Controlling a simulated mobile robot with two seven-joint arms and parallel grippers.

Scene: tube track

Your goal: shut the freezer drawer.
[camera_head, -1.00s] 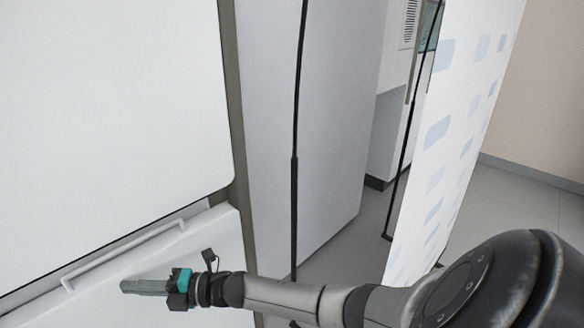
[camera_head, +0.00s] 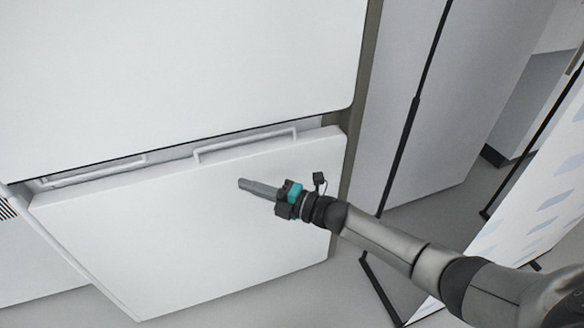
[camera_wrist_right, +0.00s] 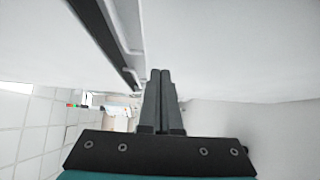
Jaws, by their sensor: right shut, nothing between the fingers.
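The freezer drawer (camera_head: 180,235) is the wide white panel low in the head view. Its top edge stands out from the white upper door (camera_head: 180,70), with a gap between them, so the drawer is partly open. A pale bar handle (camera_head: 245,146) runs along its top right. My right gripper (camera_head: 242,184) is shut and empty, in front of the drawer face, below and near the handle; I cannot tell whether it touches. In the right wrist view the shut fingers (camera_wrist_right: 160,75) point towards the white drawer face (camera_wrist_right: 230,50). My left gripper is not in view.
A second pale bar (camera_head: 95,172) shows in the gap at the left. A grey cabinet side (camera_head: 450,100) stands right of the freezer. A white panel with blue patches (camera_head: 535,215) stands at the far right. Grey floor (camera_head: 300,300) is free below the drawer.

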